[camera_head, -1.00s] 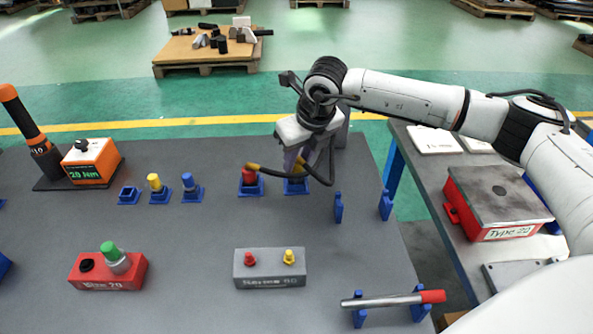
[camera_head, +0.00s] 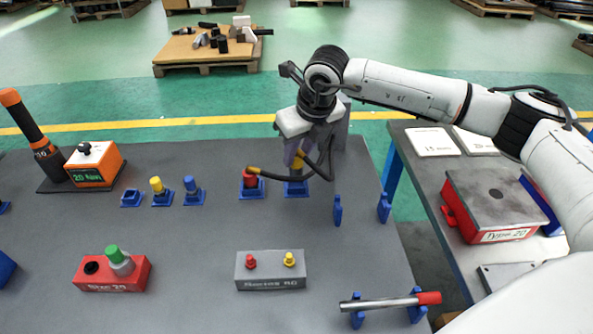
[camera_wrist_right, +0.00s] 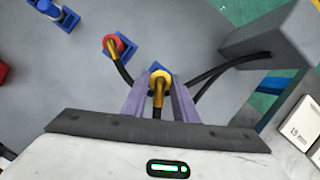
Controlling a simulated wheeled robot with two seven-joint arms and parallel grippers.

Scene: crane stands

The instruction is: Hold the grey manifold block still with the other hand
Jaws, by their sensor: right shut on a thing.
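The grey manifold block (camera_head: 270,270) lies on the grey table, with a red cap (camera_head: 250,261) and a yellow cap (camera_head: 289,259) on top. No gripper touches it. My right gripper (camera_head: 297,160) is well behind it, pointing down over a blue holder (camera_head: 296,188). It is shut on the yellow hose fitting, which shows between the fingers in the right wrist view (camera_wrist_right: 159,84). A red hose fitting (camera_head: 250,178) stands in the blue holder to its left, also seen in the right wrist view (camera_wrist_right: 115,47). My left gripper is not in view.
A red block with a green cap (camera_head: 110,273) lies left of the manifold block. A bar with a red grip (camera_head: 385,301) rests on blue supports at the right. Small blue holders (camera_head: 162,196) stand further left. The table between is clear.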

